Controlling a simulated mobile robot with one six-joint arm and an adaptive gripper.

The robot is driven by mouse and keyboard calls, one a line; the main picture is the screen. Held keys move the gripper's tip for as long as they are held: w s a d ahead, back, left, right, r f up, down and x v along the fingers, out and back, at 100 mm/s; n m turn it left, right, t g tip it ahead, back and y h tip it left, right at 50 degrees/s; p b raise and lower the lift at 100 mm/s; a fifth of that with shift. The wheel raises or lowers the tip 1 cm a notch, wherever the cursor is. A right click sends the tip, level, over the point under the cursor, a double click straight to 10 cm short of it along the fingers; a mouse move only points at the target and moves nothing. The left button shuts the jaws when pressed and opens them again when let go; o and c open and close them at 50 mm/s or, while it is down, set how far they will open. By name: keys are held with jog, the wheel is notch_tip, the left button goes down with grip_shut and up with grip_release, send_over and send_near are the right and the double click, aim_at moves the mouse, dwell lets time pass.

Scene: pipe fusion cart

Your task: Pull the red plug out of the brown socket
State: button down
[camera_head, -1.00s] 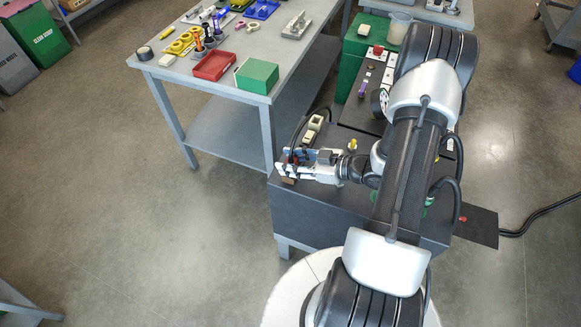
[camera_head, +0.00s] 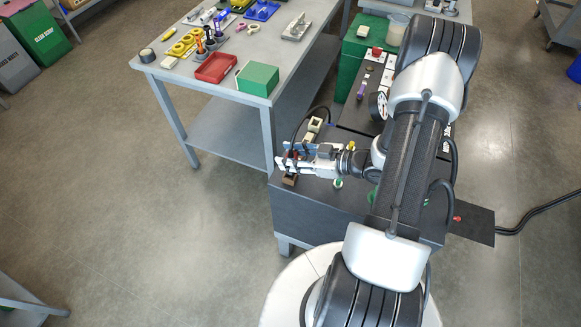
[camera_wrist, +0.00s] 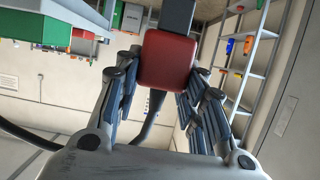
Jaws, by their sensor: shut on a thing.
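The red plug (camera_wrist: 167,60) is between the two fingers of my gripper (camera_wrist: 163,75) in the wrist view. The fingers are shut on its sides. A dark block shows beyond the plug, and a black cable hangs behind it. In the head view my gripper (camera_head: 288,160) is over the left end of the dark cart top. The brown socket (camera_head: 290,181) is just below the fingertips, near the cart's edge. My fingers mostly hide the plug there, so I cannot tell whether it still touches the socket.
Pale sockets (camera_head: 312,128) stand behind my gripper on the dark cart (camera_head: 320,215). A yellow knob (camera_head: 352,146) is right of them. A grey table (camera_head: 225,45) with a red tray (camera_head: 216,68) and a green box (camera_head: 257,78) stands behind.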

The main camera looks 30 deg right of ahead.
jog(key=shift+r+p, duration=0.85)
jog(key=shift+r, duration=0.25)
notch_tip(320, 180, up, 9)
jog(key=p, duration=0.7)
jog(key=shift+p, duration=0.4)
